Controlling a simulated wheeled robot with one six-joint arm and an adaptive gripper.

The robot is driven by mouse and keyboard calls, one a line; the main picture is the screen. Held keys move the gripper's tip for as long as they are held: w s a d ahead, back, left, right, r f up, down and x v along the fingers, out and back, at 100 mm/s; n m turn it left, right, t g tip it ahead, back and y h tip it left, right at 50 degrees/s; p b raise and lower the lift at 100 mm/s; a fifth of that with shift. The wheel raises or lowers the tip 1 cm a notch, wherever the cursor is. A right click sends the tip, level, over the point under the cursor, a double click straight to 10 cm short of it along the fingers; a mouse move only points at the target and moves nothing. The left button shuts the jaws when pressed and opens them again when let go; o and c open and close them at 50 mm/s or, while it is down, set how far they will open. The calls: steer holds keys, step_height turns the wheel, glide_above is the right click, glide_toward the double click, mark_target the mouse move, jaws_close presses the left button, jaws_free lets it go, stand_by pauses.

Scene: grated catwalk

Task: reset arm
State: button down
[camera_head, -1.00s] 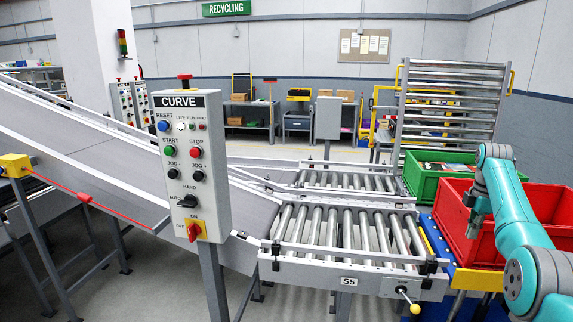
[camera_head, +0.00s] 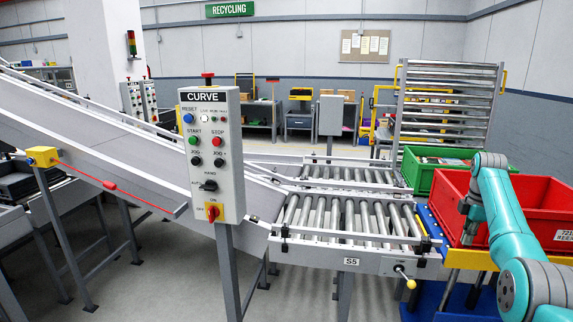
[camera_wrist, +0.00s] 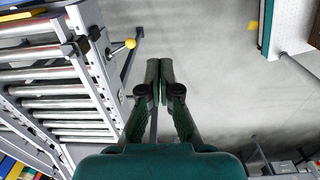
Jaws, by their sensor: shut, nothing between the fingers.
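My teal arm reaches in from the lower right in the head view, bent at its elbow. My gripper (camera_head: 466,228) hangs downward in front of the red crate (camera_head: 540,197). In the wrist view my gripper (camera_wrist: 160,64) is shut and empty, its two dark fingers together above the grey floor. A roller conveyor end with a yellow-knobbed lever (camera_wrist: 130,44) lies to the left of the fingers, apart from them.
The control box marked CURVE (camera_head: 211,155) stands on a post at centre left. The roller conveyor (camera_head: 345,215) lies left of my arm. A green crate (camera_head: 430,165) sits behind the red crate. Grey floor (camera_head: 165,265) is clear at lower left.

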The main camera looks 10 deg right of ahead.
steer(key=a+f+m+t, duration=0.1)
steer(key=a+f, duration=0.3)
steer(key=f, duration=0.6)
steer(key=a+f+m+t+h, duration=0.1)
steer(key=a+f, duration=0.3)
steer(key=f, duration=0.7)
steer(key=a+f+m+t, duration=0.1)
steer(key=a+f, duration=0.3)
steer(key=f, duration=0.6)
steer(key=s+a+f+m+t, duration=0.4)
steer(key=s+a+f, duration=1.1)
steer(key=s+f, duration=0.15)
steer(key=s+a+r+m+t, duration=0.15)
steer(key=s+a, duration=0.25)
steer(key=s, duration=0.5)
steer(key=s+a+r+m+t, duration=0.1)
steer(key=s+a+r, duration=0.25)
steer(key=s, duration=0.45)
steer(key=s+a+r+m+t, duration=0.1)
steer(key=s+a, duration=0.3)
steer(key=s, duration=0.5)
steer(key=s+a+r+m+t, duration=0.2)
steer(key=s+r, duration=0.6)
steer(key=r, duration=0.5)
steer(key=s+a+r+m+t+y, duration=0.1)
steer(key=s+a+r+t, duration=0.1)
steer(key=s+r, duration=0.7)
step_height(320, 180, up, 4)
steer(key=shift+a+f+m, duration=0.15)
steer(key=shift+m, duration=0.2)
